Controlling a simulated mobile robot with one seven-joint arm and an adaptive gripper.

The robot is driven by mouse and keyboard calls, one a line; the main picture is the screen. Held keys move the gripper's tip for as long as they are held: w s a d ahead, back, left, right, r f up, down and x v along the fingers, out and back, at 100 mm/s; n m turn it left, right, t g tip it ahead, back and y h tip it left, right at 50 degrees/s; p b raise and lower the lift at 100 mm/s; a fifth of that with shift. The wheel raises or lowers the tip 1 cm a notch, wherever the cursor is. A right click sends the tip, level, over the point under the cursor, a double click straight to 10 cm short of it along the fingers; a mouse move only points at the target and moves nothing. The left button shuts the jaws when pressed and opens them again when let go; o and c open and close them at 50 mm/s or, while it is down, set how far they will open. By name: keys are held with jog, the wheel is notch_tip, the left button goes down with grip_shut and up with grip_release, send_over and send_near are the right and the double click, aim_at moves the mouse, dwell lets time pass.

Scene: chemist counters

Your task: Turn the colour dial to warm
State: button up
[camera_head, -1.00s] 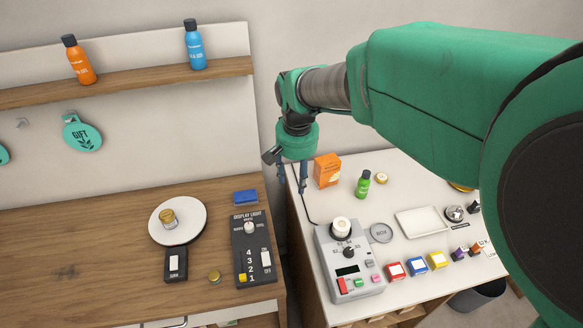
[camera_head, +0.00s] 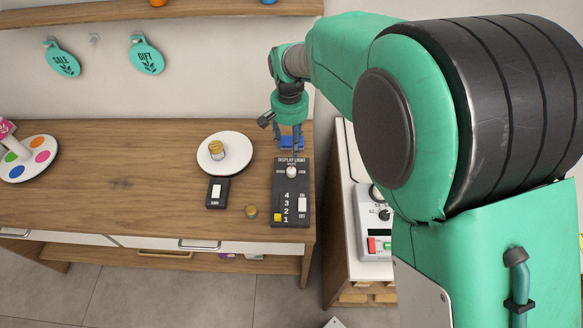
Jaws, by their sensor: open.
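The black "DISPLAY LIGHT" panel (camera_head: 291,185) lies near the right end of the wooden counter. Its round white dial (camera_head: 291,172) is near the top of the panel, with small labels around it that I cannot read. Below it are a scale marked 1 to 4 with a yellow slider (camera_head: 278,217) at the low end and a white switch (camera_head: 302,204). My gripper (camera_head: 289,142) is open and points down, empty, just above the panel's top edge in the picture, apart from the dial. The fingers partly overlap a blue block behind them.
The blue block (camera_head: 291,143) lies behind the panel. A gap separates this counter from a white one with a grey device (camera_head: 372,225).

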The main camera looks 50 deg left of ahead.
aim_at(291, 170)
notch_tip(291, 170, down, 14)
jog(key=shift+d+r+b, duration=0.1)
jog(key=shift+b, duration=0.9)
jog(key=shift+c, duration=0.6)
grip_shut()
